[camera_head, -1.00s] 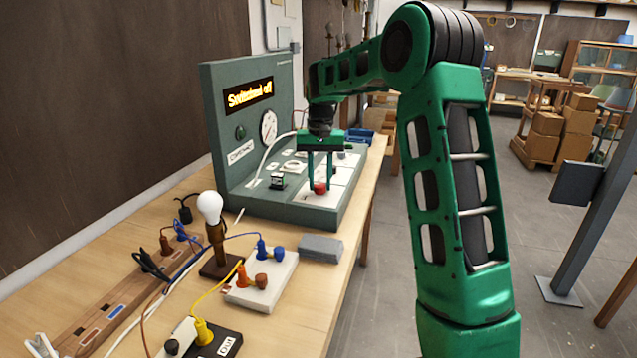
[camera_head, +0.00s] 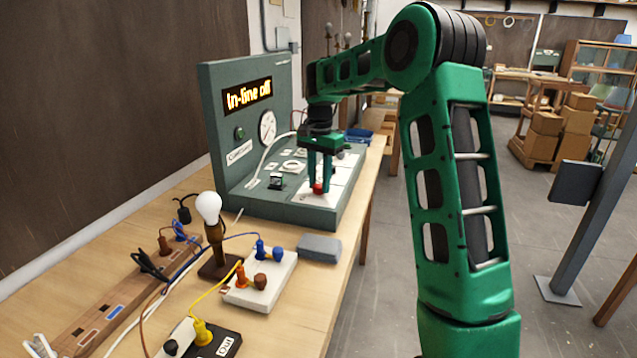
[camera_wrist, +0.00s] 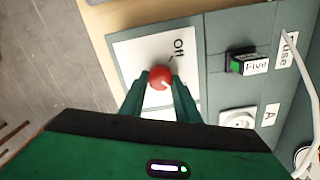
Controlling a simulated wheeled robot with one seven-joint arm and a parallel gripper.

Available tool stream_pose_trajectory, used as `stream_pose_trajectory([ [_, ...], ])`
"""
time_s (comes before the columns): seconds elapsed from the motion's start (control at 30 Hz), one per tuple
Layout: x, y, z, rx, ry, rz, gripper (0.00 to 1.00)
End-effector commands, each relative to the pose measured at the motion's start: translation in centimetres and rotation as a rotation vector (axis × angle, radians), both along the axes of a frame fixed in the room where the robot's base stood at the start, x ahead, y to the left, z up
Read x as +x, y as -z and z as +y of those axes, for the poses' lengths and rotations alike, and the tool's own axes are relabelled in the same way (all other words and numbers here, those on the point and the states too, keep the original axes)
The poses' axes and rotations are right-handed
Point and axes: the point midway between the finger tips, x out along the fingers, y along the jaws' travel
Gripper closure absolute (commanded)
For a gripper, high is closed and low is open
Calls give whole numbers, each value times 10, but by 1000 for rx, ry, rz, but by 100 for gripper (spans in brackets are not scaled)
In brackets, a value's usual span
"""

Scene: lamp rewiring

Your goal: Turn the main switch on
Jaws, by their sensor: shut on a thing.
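The main switch looks to be the red knob (camera_head: 318,188) on a white plate of the grey-green console (camera_head: 222,207). In the wrist view the red knob (camera_wrist: 159,78) has a light mark on it, and the plate reads "Off" beside it. My gripper (camera_head: 320,184) points down at the console, its fingers on either side of the knob and shut on it. In the wrist view my gripper (camera_wrist: 160,88) covers the lower part of the plate. The console's display (camera_head: 247,96) reads "In-line off".
A bulb (camera_head: 208,208) on a stand, a white block with coloured plugs (camera_head: 262,284) and a grey box (camera_head: 320,248) stand in front of the console. Cables cross the bench. A white cable (camera_wrist: 305,75) runs along the console at the right in the wrist view.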

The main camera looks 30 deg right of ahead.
Motion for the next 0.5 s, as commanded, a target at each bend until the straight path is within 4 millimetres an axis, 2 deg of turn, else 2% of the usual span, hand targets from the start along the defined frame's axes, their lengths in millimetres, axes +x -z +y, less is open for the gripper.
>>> stream_pose_trajectory([
  [0.43,3,-3,4,0,2,-10,93],
  [0.47,3,-3,4,1,1,-11,66],
  [0.5,3,-3,4,0,1,-10,57],
])
